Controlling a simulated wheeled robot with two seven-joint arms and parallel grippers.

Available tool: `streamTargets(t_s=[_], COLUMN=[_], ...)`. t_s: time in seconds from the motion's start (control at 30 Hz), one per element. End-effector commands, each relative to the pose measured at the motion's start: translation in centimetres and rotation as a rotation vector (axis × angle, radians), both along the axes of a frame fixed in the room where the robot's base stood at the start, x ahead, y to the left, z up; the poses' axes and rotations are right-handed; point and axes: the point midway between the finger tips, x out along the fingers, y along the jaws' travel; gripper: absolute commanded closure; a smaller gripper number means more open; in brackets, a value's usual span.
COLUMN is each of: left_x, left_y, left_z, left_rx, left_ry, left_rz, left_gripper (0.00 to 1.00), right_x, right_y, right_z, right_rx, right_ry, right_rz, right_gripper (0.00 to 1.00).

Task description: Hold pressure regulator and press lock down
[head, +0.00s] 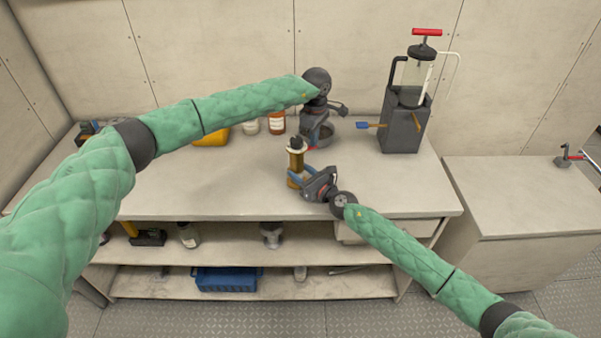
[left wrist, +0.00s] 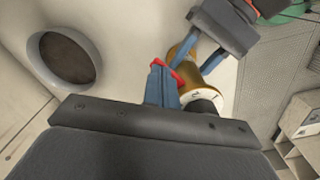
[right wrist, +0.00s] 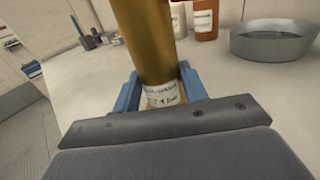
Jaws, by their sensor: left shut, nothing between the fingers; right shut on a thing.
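The pressure regulator is a brass cylinder (head: 297,161) with a white collar and a black knob on top. It stands upright at the middle of the bench. My right gripper (head: 298,180) is shut around its lower body. In the right wrist view, blue fingers flank the brass body (right wrist: 145,40) just at a white label. My left gripper (head: 309,147) is shut and empty, pointing down close beside the regulator's top. In the left wrist view, its closed blue fingers (left wrist: 165,84) partly cover the brass body, beside the white collar and black knob (left wrist: 205,105). I cannot tell whether they touch it.
A round metal bowl (right wrist: 272,40) sits behind my left gripper. A grey box with a red-handled pump (head: 402,120) is at the right. The bench front-left is clear.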

Motion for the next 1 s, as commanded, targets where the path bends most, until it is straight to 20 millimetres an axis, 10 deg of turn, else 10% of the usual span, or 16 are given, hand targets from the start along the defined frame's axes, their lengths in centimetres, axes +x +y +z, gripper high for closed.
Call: streamTargets(t_s=[1.0], left_x=[0.0], left_y=[0.0], left_z=[2.0], left_rx=[-0.001], left_ry=[-0.001], left_rz=[-0.001], left_gripper=[1.0], right_x=[0.0], right_y=[0.0], right_z=[-0.1], right_rx=[-0.001], right_ry=[0.001], right_rz=[0.0], right_gripper=[0.89])
